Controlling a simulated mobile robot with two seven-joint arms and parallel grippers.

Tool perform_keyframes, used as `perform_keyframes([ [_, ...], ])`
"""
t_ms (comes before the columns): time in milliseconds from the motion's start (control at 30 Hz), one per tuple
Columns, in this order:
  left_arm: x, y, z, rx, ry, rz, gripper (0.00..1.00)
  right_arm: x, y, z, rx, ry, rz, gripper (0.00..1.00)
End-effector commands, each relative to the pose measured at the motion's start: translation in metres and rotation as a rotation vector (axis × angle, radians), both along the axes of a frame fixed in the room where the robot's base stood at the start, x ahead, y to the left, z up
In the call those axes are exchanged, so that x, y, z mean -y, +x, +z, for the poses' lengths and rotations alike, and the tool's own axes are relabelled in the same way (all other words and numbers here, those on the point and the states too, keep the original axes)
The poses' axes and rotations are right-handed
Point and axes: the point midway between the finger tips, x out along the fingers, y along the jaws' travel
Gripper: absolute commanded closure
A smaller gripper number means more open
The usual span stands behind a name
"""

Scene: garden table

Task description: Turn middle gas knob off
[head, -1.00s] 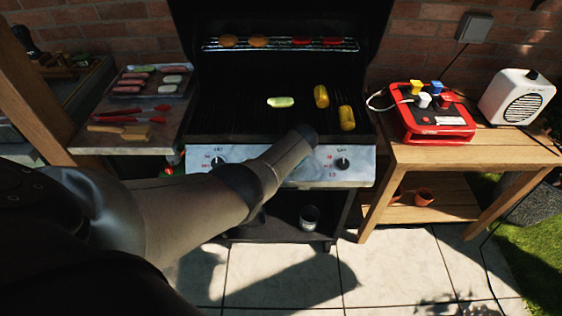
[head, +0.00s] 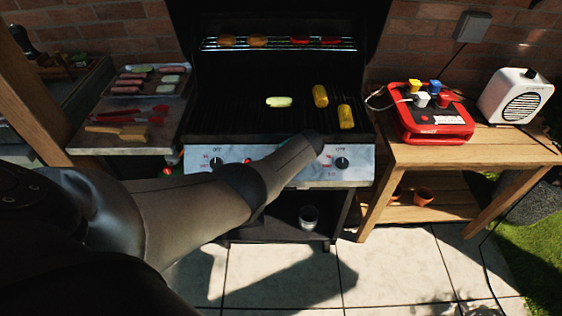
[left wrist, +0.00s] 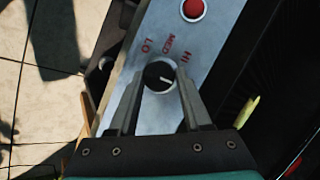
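The middle gas knob, black and round (left wrist: 160,76), sits on the grill's pale control panel (left wrist: 135,121) in the left wrist view. LO, MED and HI are printed in red beside it. Its white mark points to the right in that view. My left gripper (left wrist: 160,73) has its two fingers apart, one on each side of the knob; I cannot tell whether they touch it. In the head view my left arm reaches across the panel (head: 315,174) and hides this knob. My right gripper is not in view.
Another black knob (head: 216,163) and a red button (head: 248,160) are left of my arm, and a third knob (head: 341,163) is right. The open grill (head: 235,120) holds food above the panel. A side shelf (head: 130,143) and a wooden table (head: 400,154) flank it.

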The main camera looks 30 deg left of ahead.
Motion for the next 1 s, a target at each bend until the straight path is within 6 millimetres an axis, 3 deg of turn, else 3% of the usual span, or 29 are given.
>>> perform_keyframes([
  [33, 0.000, -0.001, -0.001, -0.003, -0.001, 0.002, 0.47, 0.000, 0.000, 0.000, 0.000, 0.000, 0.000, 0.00],
  [267, 0.000, -0.001, -0.001, -0.001, -0.001, 0.002, 0.21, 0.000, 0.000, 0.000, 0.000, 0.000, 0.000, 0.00],
  [667, 0.003, -0.001, 0.007, 0.001, -0.001, 0.000, 0.21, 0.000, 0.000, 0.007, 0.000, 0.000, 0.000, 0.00],
  [1000, 0.026, -0.013, 0.047, 0.000, -0.001, -0.001, 0.21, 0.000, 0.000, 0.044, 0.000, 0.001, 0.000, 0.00],
])
